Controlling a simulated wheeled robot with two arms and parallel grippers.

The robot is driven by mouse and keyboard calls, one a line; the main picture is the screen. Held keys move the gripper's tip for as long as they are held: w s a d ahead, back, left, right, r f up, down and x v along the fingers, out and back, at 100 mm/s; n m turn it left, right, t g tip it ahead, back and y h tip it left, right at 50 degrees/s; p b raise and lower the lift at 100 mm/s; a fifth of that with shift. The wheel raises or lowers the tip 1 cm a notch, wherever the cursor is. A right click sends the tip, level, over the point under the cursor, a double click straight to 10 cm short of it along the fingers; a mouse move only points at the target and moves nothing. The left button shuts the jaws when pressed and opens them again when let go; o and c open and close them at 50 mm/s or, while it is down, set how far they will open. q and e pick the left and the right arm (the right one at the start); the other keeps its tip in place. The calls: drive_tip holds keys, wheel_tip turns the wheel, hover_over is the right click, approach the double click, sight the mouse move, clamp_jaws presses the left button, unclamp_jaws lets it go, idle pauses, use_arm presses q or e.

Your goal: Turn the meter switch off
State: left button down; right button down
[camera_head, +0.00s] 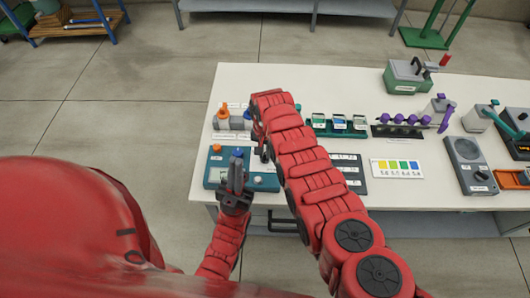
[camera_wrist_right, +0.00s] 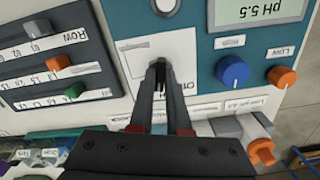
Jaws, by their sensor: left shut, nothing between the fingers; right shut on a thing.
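The meter is a teal panel (camera_head: 212,174) at the table's front left. In the right wrist view its face (camera_wrist_right: 203,62) carries a pH 5.5 display (camera_wrist_right: 255,10), a blue knob (camera_wrist_right: 232,71), an orange knob (camera_wrist_right: 282,77) and a white switch plate (camera_wrist_right: 133,57). My right gripper (camera_wrist_right: 159,68) is shut on the small dark meter switch on that plate; the fingers hide most of it, so its position cannot be told. My left gripper (camera_head: 236,172) is shut and empty, above the panel in the head view.
A dark panel with sliders (camera_wrist_right: 55,60) lies beside the meter. Green-framed vials (camera_head: 338,124), a purple-handled rack (camera_head: 400,130) and a colour card (camera_head: 397,168) are to the right. My right arm crosses the table.

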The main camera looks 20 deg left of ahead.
drive_tip(key=shift+f+n, duration=0.1)
drive_tip(key=shift+n, duration=0.3)
drive_tip(key=shift+b, duration=0.3)
drive_tip(key=n+b, duration=0.2)
drive_tip(key=n, duration=0.3)
drive_tip(key=shift+b, duration=0.3)
drive_tip(key=n+b, duration=0.2)
drive_tip(key=n, duration=0.2)
drive_tip(key=shift+n+b, duration=0.35)
drive_tip(key=shift+n, duration=0.65)
drive_tip(key=c, duration=0.9)
unclamp_jaws()
